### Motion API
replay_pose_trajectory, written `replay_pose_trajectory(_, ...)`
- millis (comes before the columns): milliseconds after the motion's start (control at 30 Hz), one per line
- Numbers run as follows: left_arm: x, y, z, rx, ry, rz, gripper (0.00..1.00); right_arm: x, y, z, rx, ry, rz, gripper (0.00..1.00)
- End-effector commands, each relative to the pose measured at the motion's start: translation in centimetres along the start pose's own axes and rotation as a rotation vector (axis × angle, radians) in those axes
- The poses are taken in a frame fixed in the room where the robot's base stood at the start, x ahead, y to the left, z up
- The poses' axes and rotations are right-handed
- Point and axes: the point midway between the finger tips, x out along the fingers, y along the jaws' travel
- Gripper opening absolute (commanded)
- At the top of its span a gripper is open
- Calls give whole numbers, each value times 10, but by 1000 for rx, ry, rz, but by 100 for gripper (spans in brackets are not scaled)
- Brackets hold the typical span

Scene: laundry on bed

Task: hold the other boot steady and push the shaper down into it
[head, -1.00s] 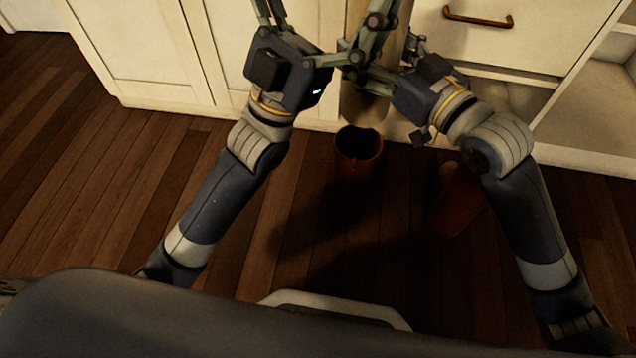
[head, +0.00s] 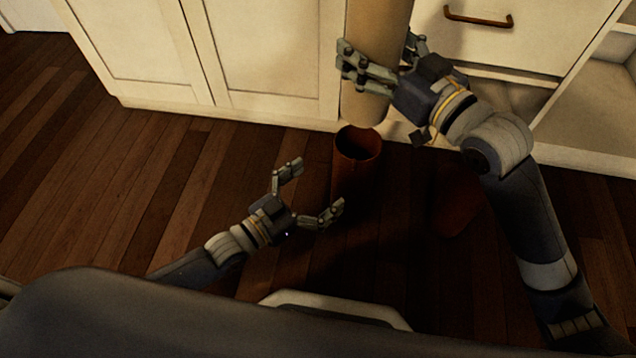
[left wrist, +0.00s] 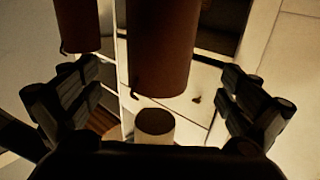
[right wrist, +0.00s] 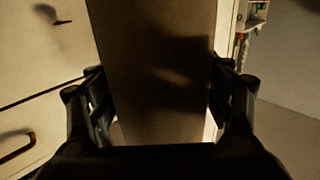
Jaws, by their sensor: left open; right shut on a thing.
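A brown boot (head: 358,178) stands upright on the floor with its dark opening facing up. It also shows in the left wrist view (left wrist: 163,45). My right gripper (head: 376,62) is shut on the tan, cylindrical shaper (head: 378,28) and holds it upright above the boot's opening, apart from it. The shaper fills the middle of the right wrist view (right wrist: 155,75). My left gripper (head: 316,187) is open and empty, low and just left of the boot, its fingers spread towards the shaft. A second brown boot (head: 455,205) stands to the right, partly in shadow, with its top hard to see.
Cream cabinets (head: 270,60) with a brown drawer handle (head: 478,17) stand close behind the boot and shaper. An open shelf (head: 590,110) is at the right. The wooden floor (head: 120,190) on the left is clear.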

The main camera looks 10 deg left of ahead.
Motion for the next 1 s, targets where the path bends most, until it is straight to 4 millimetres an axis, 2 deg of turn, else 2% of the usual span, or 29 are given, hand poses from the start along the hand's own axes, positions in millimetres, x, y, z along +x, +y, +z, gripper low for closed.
replay_pose_trajectory(167,19,0,0,-1,1,-1,100,0,0,-1,-1,2,0,45)
replay_pose_trajectory(400,66,0,-1,-1,2,0,100,0,0,-1,0,2,0,45)
replay_pose_trajectory(600,98,0,0,0,1,0,100,0,0,-1,0,2,0,45)
replay_pose_trajectory(800,115,0,0,0,-1,1,100,0,0,-1,0,2,0,45)
replay_pose_trajectory(1000,118,0,0,0,-2,1,100,0,0,-1,0,2,0,45)
